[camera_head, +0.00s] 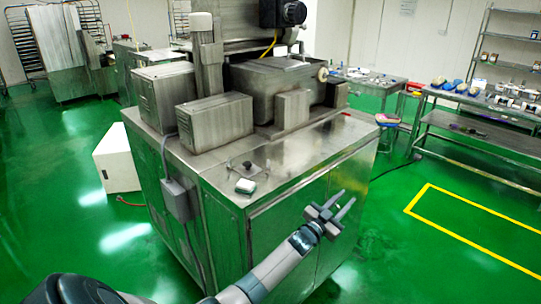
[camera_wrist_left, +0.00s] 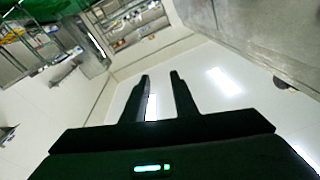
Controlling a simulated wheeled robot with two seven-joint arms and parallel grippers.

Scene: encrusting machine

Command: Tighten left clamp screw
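My left gripper (camera_head: 341,204) is in front of the front face of the steel encrusting machine (camera_head: 290,160), near its right part and below the top edge. Its two fingers are apart with nothing between them; the left wrist view also shows the open fingers (camera_wrist_left: 160,80). On the machine's top near the front left corner is a small dark knob-like part (camera_head: 248,166) on a plate, too small to tell if it is a clamp screw. A small white-and-green object (camera_head: 245,186) lies just in front of it. No clearly identifiable left clamp screw shows. My right gripper is not in view.
A grey control box (camera_head: 177,199) with a conduit is fixed to the machine's left side. A white box (camera_head: 116,158) stands on the floor at left. Steel tables (camera_head: 470,135) with items stand at right. Green floor is clear at right around the yellow outline.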

